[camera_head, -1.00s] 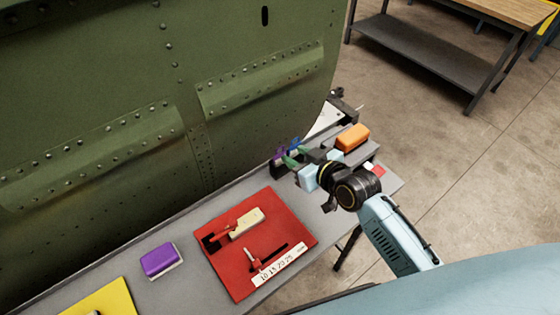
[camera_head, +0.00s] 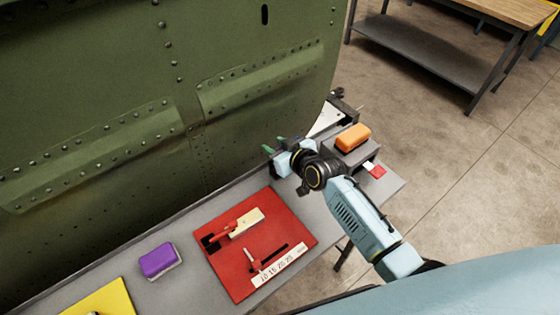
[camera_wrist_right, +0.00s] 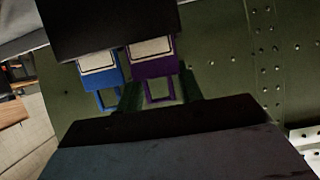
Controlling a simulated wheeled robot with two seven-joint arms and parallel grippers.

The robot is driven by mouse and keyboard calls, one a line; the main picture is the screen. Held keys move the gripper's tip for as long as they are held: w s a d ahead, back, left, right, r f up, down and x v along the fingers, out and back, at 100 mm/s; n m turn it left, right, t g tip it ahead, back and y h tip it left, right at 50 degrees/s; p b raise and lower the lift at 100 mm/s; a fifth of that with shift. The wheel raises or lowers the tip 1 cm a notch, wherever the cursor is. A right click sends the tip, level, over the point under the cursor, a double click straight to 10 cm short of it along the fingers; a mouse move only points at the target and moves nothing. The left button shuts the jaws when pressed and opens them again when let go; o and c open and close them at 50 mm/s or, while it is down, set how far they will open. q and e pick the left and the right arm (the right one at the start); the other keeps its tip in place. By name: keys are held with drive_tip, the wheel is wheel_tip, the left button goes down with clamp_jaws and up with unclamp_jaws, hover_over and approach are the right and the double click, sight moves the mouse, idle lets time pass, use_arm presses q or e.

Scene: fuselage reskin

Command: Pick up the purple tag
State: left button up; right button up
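The purple tag (camera_wrist_right: 152,66) hangs in the right wrist view, with a pale label and an open loop at its lower end. A blue tag (camera_wrist_right: 98,70) hangs just left of it. My right gripper (camera_wrist_right: 160,93) is open, with one green finger on each side of the purple tag's loop and gaps visible. I cannot tell whether a finger touches it. In the head view my right gripper (camera_head: 275,143) is at the far end of the bench, close to the green fuselage panel (camera_head: 120,90). The tags are hidden there. My left gripper is not in view.
On the grey bench (camera_head: 205,290) lie a red mat (camera_head: 225,270) with tools, a purple block (camera_head: 159,260) and a yellow mat (camera_head: 105,300). An orange block (camera_head: 353,137) sits on a grey box right of my gripper. A dark block overhangs the tags in the wrist view.

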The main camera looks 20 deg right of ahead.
drive_tip(key=c, duration=0.7)
drive_tip(key=shift+r, duration=0.15)
drive_tip(key=shift+c, duration=0.2)
